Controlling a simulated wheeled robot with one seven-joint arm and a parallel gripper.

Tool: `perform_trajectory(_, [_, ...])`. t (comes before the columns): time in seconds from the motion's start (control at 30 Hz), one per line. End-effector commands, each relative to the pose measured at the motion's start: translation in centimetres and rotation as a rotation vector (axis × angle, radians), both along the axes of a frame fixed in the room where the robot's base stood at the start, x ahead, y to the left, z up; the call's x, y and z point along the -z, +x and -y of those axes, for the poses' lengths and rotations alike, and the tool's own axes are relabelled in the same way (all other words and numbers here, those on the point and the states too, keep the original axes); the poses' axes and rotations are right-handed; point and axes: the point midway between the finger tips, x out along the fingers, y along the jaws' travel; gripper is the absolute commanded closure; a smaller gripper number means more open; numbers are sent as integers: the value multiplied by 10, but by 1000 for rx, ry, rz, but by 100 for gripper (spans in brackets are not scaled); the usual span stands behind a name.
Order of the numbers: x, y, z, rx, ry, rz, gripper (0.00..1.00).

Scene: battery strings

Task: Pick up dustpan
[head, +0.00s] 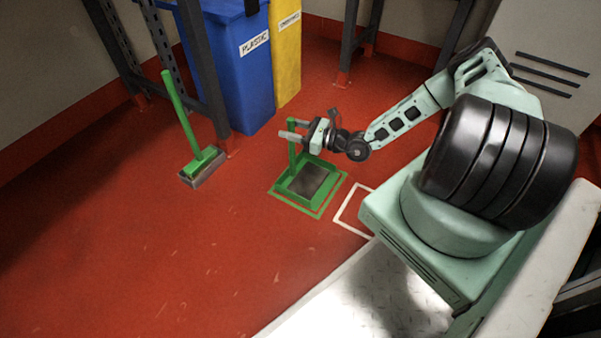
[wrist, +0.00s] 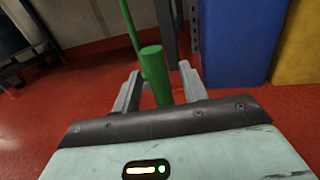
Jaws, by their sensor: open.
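The green dustpan (head: 307,183) stands on the red floor inside a green outlined square. Its upright green handle (head: 292,150) rises at its left side. My gripper (head: 286,130) is open, with its fingers at the upper part of the handle. In the wrist view the green handle (wrist: 155,75) stands between the two fingers of my gripper (wrist: 157,85), with visible room on both sides. The dustpan's pan is hidden in the wrist view.
A blue bin (head: 235,75) labelled plastic and a yellow bin (head: 286,55) stand behind. A white outlined square (head: 345,210) lies to the right. The floor at the front left is clear.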

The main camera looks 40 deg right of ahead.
Motion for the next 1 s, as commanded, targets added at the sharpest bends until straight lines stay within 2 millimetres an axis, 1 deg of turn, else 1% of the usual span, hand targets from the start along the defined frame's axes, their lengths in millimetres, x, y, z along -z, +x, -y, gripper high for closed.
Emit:
perform_trajectory(0.13, [-1,0,0,0,0,0,57])
perform_trajectory(0.17, [-1,0,0,0,0,0,60])
perform_trajectory(0.2, [-1,0,0,0,0,0,71])
perform_trajectory(0.27, [-1,0,0,0,0,0,87])
perform_trajectory(0.3, [-1,0,0,0,0,0,98])
perform_trajectory(0.33, [0,0,0,0,0,0,100])
perform_trajectory(0.6, [-1,0,0,0,-1,1,100])
perform_trajectory(0.73, [-6,0,1,0,0,1,100])
perform_trajectory(0.87, [-20,0,1,0,0,1,100])
perform_trajectory(1.0, [-44,0,1,0,-1,2,100])
